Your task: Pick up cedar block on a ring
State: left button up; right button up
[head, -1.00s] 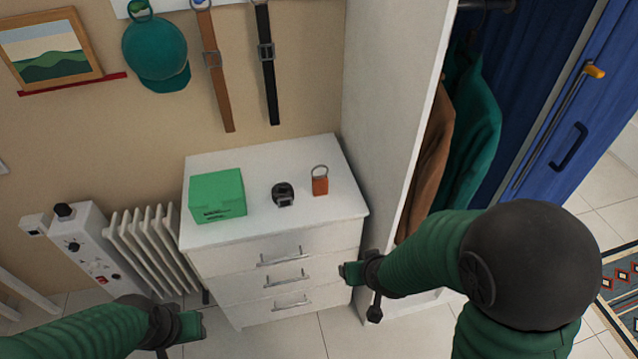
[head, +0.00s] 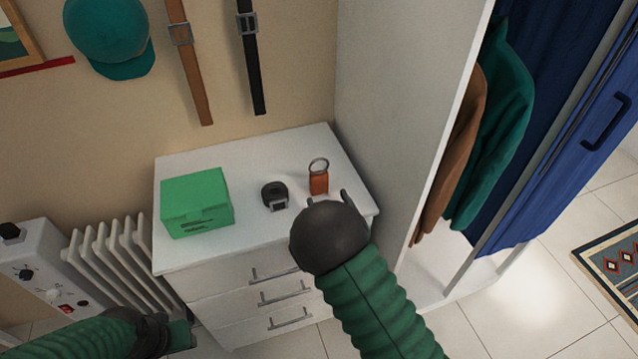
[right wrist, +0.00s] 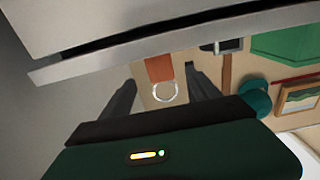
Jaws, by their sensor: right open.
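The cedar block (head: 318,184) is a small orange-brown block with a metal ring on top, standing upright on the white dresser (head: 230,255). My right gripper (head: 328,198) is at the dresser's front edge, just in front of the block, with its fingers apart. In the right wrist view, the block (right wrist: 158,69) and its ring appear upside down beyond and between the open fingertips (right wrist: 160,78). Nothing is held there, and contact cannot be told. My left gripper (head: 182,335) is low at the left, away from the dresser, and its jaws are unclear.
The tall white wardrobe side panel (head: 400,100) rises close on the right. A radiator (head: 115,255) stands left of the dresser.

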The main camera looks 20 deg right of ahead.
aim_at(320, 183)
jog(key=w, duration=0.8)
jog(key=shift+w+a, duration=0.1)
jog(key=shift+w, duration=0.3)
jog(key=shift+s+r, duration=0.1)
jog(key=shift+c, duration=1)
jog(key=c, duration=1.2)
